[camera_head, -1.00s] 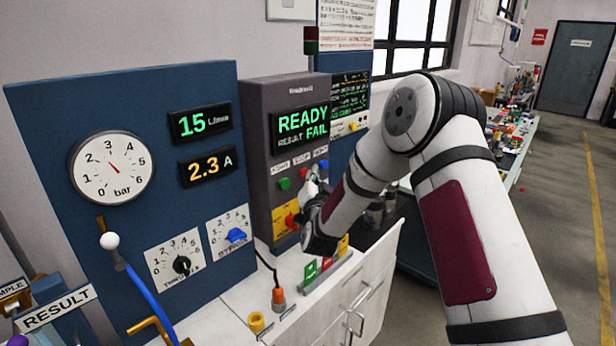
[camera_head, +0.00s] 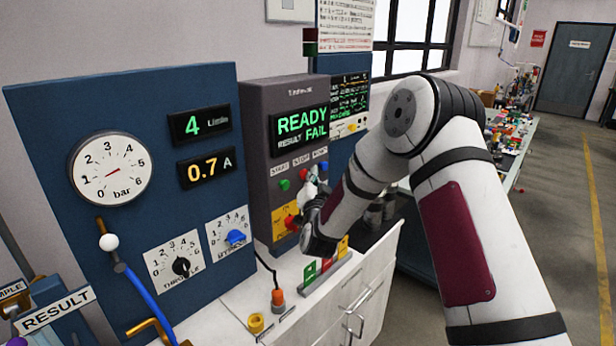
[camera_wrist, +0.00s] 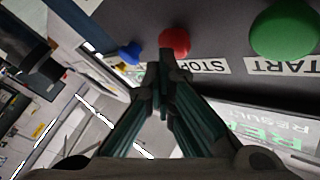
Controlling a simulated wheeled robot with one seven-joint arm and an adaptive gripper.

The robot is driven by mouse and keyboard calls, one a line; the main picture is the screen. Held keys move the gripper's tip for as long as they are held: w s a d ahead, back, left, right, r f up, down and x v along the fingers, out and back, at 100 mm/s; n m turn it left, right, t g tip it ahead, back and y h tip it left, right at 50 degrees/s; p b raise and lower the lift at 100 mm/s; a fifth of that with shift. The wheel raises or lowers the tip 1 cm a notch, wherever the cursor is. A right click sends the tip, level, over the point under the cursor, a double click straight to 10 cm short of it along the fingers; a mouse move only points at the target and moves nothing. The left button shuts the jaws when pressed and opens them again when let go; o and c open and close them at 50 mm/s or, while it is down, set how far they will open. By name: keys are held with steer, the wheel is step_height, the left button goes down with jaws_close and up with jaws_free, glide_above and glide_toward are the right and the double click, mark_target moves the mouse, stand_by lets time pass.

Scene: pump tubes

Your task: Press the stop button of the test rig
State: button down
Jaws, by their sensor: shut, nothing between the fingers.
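The test rig's dark control panel (camera_head: 258,175) has a row of START, STOP and a third button. In the wrist view, which shows the panel upside down, the red stop button (camera_wrist: 175,40) sits above the STOP label (camera_wrist: 203,66). My gripper (camera_wrist: 163,72) is shut and empty, its fingertips just at the button's lower edge in that view. I cannot tell whether they touch it. In the head view my gripper (camera_head: 313,188) is at the panel, and the wrist partly hides this area.
The green start button (camera_wrist: 285,32) and a blue button (camera_wrist: 130,53) flank the stop button. A red knob on a yellow plate (camera_head: 282,212) is below. The screen (camera_head: 301,126) reads READY, RESULT FAIL. A pressure gauge (camera_head: 110,168) is at left.

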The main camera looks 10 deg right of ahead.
steer(key=shift+w, duration=0.1)
stand_by(0.3)
steer(key=shift+w+a+r, duration=0.1)
steer(key=shift+w+a, duration=0.1)
steer(key=shift+a, duration=0.1)
steer(key=shift+a+r, duration=0.1)
steer(key=shift+a, duration=0.05)
stand_by(0.5)
steer(key=shift+s, duration=0.1)
steer(key=s+d+p, duration=0.3)
steer(key=s+d, duration=0.1)
steer(key=shift+s+f, duration=0.2)
steer(key=shift+s, duration=0.2)
stand_by(0.4)
